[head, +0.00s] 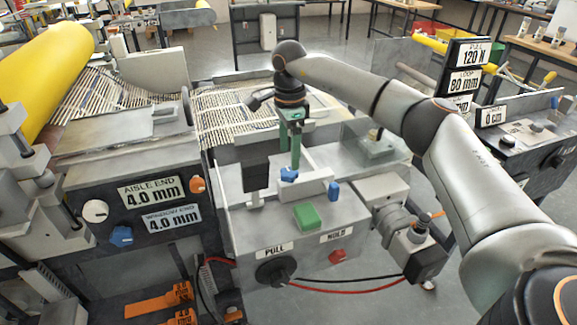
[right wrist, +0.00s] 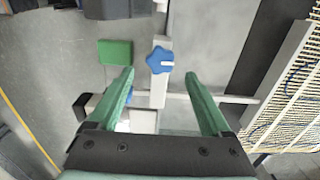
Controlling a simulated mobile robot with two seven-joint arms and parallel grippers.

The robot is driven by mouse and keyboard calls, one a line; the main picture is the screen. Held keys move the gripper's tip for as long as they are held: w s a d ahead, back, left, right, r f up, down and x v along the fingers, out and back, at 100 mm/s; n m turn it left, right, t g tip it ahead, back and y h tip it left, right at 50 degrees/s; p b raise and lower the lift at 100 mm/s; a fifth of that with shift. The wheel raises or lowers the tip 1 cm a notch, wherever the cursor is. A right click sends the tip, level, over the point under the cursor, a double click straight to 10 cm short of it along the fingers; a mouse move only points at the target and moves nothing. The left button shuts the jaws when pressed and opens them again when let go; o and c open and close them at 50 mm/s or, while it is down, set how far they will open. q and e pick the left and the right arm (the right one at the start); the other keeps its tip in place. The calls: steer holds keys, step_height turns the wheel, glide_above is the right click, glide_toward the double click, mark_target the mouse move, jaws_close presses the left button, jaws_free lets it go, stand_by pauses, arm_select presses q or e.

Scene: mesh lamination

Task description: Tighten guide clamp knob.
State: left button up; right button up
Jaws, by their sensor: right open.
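A blue star-shaped knob (head: 289,175) with a white mark sits on a pale bar above the grey machine box (head: 240,222). I take it to be the guide clamp knob. My right gripper (head: 290,160) points down over it, its green fingers apart. In the right wrist view the knob (right wrist: 159,60) lies in the gap between the fingertips (right wrist: 160,76), slightly past them, with nothing gripped. Whether a finger touches it I cannot tell. A second blue knob (head: 334,190) stands to the right. My left gripper is out of view.
A green button (head: 306,215) and a red knob (head: 337,256) are on the box near the PULL and HOLD labels. A dark upright block (head: 255,170) stands close left of the gripper. Slatted mesh (head: 225,115) lies behind. A roller panel with 4.0 mm displays is at left.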

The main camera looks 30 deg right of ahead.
mark_target(289, 171)
steer(key=shift+f, duration=2.65)
jaws_close()
